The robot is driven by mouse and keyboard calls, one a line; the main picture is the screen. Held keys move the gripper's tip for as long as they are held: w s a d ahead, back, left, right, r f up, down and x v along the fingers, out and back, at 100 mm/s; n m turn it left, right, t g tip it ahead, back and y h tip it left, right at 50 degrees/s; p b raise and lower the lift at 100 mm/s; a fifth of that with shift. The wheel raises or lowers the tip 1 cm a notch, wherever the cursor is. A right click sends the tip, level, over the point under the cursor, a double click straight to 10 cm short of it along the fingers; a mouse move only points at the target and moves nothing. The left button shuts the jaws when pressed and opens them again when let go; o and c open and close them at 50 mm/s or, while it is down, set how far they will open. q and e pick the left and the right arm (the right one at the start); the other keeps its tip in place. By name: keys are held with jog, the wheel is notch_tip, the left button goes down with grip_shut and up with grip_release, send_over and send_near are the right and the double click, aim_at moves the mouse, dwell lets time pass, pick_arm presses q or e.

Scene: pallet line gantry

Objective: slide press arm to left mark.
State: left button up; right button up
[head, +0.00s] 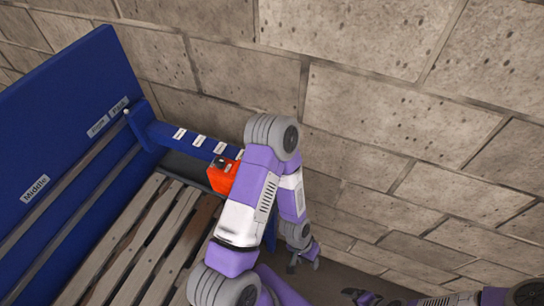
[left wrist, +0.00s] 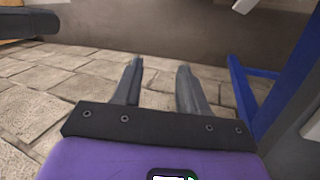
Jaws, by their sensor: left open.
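The orange-red press arm block (head: 222,176) sits on the blue beam (head: 160,133), near the beam's right part and partly behind my left arm. Several small white labels lie along the beam; their text is too small to read. My left gripper (head: 303,266) hangs to the right of the beam, apart from the block. In the left wrist view its two fingers (left wrist: 160,66) are spread with nothing between them. My right gripper (head: 362,297) shows only in part at the bottom edge, and its opening is unclear.
A slatted wooden pallet (head: 150,235) lies below the beam. A tall blue panel (head: 70,110) with labels, one reading "Middle", stands at the left. A stone block wall (head: 400,120) runs behind. The left wrist view shows blue frame bars (left wrist: 240,90) at the right.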

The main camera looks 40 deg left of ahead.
pick_arm(q)
jog(key=w+a+r+m+g+y, duration=0.35)
jog(key=w+a+r+m, duration=0.45)
jog(key=w+a+r, duration=0.7)
jog(key=a+r+m+y, duration=0.1)
jog(key=a+r+y, duration=0.2)
jog(key=a+r, duration=0.6)
jog(key=shift+s+d+f+p, duration=0.1)
jog(key=shift+s+f, duration=0.35)
jog(key=shift+f, duration=0.3)
jog(key=shift+s+f+p, duration=0.1)
jog(key=shift+s+f, duration=0.4)
jog(key=shift+f, duration=0.2)
jog(key=shift+s+d+f+p, duration=0.1)
jog(key=shift+s+f, duration=0.35)
jog(key=shift+f, duration=0.3)
grip_shut()
